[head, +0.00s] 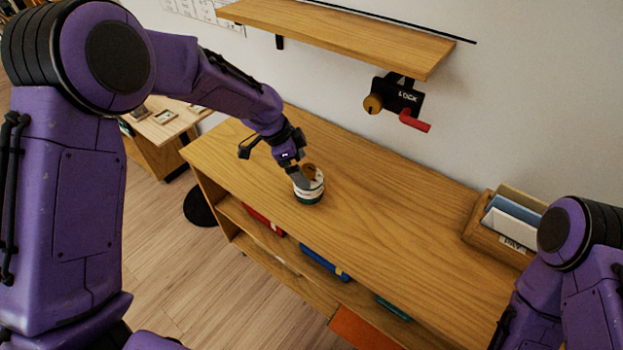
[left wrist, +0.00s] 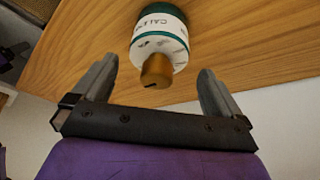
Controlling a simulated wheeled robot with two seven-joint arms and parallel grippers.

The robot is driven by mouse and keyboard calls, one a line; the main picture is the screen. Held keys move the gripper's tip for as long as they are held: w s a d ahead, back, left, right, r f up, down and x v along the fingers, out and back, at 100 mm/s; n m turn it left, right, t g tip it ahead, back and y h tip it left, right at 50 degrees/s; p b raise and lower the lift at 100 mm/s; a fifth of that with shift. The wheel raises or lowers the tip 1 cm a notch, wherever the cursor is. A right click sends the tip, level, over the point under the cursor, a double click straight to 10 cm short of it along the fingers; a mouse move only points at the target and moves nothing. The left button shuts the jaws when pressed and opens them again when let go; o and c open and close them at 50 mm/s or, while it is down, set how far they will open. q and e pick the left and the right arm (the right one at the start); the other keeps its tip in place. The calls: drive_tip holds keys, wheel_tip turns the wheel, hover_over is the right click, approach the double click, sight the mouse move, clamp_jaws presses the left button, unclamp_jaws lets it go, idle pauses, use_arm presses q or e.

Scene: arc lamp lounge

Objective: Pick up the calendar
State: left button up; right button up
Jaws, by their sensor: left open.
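The calendar (head: 310,194) is a short white cylinder with green bands and a brown-gold knob, standing on the wooden cabinet top. In the left wrist view the calendar (left wrist: 160,30) shows part of its lettering, and its knob points toward my gripper. My left gripper (head: 302,180) is right at the calendar in the head view and hides part of it. In the left wrist view the fingers of my left gripper (left wrist: 157,72) are spread apart, with the knob between them and gaps on both sides. My right gripper is outside the view.
The cabinet top (head: 400,220) is clear around the calendar. A wooden box of folders (head: 510,220) stands at its right end. A wall shelf (head: 340,30) and a black lock panel with a red handle (head: 398,97) are above. A smaller table (head: 165,125) stands at left.

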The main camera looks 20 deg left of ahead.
sight(309, 178)
use_arm(q)
drive_tip(key=shift+s+d+f+p, duration=0.35)
drive_tip(key=shift+s+d, duration=0.05)
drive_tip(key=shift+s, duration=0.25)
drive_tip(key=f, duration=0.1)
drive_tip(key=w+f, duration=0.1)
drive_tip(key=f, duration=0.1)
drive_tip(key=w+d+f+p, duration=0.1)
drive_tip(key=f, duration=0.1)
drive_tip(key=shift+w+d, duration=0.1)
drive_tip(key=shift+w, duration=0.05)
drive_tip(key=shift+w+f, duration=0.15)
drive_tip(key=shift+f, duration=0.05)
drive_tip(key=shift+s+r, duration=0.3)
drive_tip(key=shift+c, duration=0.3)
drive_tip(key=shift+s, duration=0.1)
drive_tip(key=c, duration=1)
drive_tip(key=shift+c, duration=0.3)
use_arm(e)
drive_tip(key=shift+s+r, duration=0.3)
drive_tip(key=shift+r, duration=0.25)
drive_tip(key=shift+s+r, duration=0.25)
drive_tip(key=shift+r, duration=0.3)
